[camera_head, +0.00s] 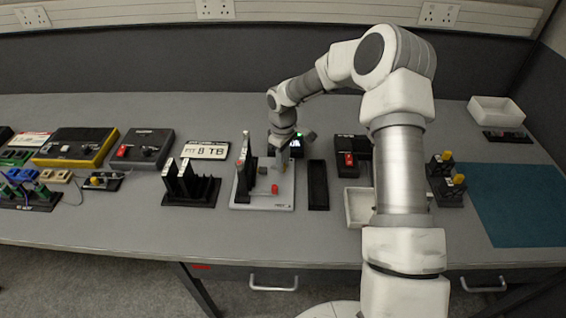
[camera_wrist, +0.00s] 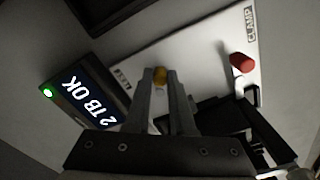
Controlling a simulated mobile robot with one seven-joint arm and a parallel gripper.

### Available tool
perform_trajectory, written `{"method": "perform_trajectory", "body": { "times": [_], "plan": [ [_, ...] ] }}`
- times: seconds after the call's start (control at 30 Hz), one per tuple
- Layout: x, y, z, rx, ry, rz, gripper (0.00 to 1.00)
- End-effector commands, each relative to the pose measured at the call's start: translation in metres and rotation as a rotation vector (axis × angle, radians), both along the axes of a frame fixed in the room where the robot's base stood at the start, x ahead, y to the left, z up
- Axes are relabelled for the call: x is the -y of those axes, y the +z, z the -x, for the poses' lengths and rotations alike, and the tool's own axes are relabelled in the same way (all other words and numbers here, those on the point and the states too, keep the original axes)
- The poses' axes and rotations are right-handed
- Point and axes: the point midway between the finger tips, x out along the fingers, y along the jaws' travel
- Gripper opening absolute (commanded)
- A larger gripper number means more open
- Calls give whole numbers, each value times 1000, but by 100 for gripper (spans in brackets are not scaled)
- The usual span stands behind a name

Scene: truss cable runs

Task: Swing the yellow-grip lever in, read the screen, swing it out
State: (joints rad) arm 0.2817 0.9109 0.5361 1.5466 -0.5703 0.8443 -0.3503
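The lever's arm is mostly hidden by the fingers.
A red knob (camera_wrist: 242,62) stands beside a "CLAMP" label on the plate. A black tray (camera_head: 318,185) and a red-switch box (camera_head: 350,158) lie to the right. A teal mat (camera_head: 520,205) is clear.

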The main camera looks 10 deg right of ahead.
Motion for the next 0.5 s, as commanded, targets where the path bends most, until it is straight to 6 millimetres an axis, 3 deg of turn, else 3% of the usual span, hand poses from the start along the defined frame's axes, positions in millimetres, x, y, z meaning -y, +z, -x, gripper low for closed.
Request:
{"method": "perform_trajectory", "body": {
  "times": [0.07, 0.33, 0.5],
  "plan": [
    [0, 0, 0, 0, 0, 0, 0],
    [0, 0, 0, 1, -8, 1, 0],
    [-4, -1, 3, 1, -128, 4, 0]
  ]
}}
